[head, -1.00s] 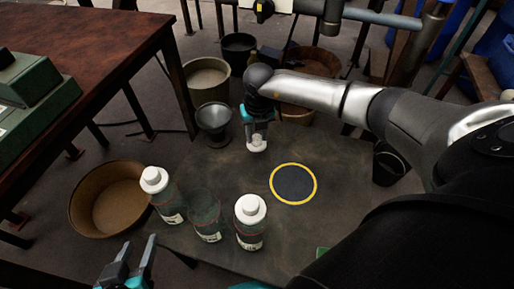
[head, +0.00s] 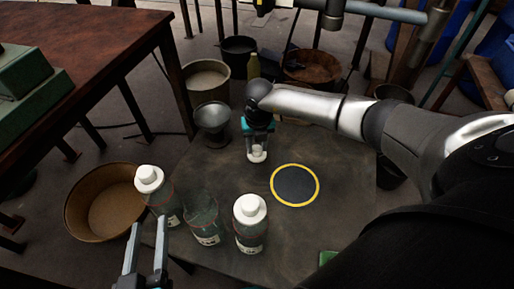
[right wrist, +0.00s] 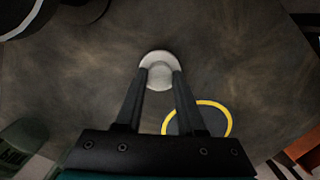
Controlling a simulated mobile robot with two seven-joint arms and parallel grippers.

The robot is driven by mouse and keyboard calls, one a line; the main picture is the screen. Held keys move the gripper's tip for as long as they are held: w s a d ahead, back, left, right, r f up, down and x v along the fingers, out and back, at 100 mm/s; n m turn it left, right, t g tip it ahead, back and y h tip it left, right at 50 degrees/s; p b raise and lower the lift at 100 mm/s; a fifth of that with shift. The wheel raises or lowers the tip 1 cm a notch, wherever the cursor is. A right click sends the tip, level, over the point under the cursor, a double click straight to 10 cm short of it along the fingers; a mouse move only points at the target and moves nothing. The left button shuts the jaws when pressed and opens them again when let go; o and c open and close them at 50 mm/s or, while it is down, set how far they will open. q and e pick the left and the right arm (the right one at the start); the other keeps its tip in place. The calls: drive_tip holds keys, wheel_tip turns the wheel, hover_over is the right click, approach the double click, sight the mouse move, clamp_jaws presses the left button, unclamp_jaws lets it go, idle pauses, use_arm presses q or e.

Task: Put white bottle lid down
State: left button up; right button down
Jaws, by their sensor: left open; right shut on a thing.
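My right gripper (head: 257,148) is shut on the white bottle lid (head: 257,155), close over the dark table. In the right wrist view the lid (right wrist: 158,70) sits between the two fingertips (right wrist: 160,78); whether it touches the table I cannot tell. An open bottle (head: 204,222) without a lid stands between two bottles with white lids, the left one (head: 150,180) and the right one (head: 250,210). My left gripper (head: 145,240) is open and empty at the lower left, in front of the left bottle.
A black disc with a yellow rim (head: 295,185) lies on the table (head: 310,235), right of the lid. A grey metal bowl (head: 212,118) stands at the table's far left corner. A brown tub (head: 100,205) is left of the table. The table around the lid is clear.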

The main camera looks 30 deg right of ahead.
use_arm(q)
drive_tip(key=shift+s+d+r, duration=0.1)
drive_tip(key=shift+s+r, duration=0.05)
use_arm(e)
drive_tip(key=shift+f, duration=0.2)
drive_tip(key=shift+f, duration=0.1)
drive_tip(key=shift+f, duration=0.1)
drive_tip(key=c, duration=0.5)
unclamp_jaws()
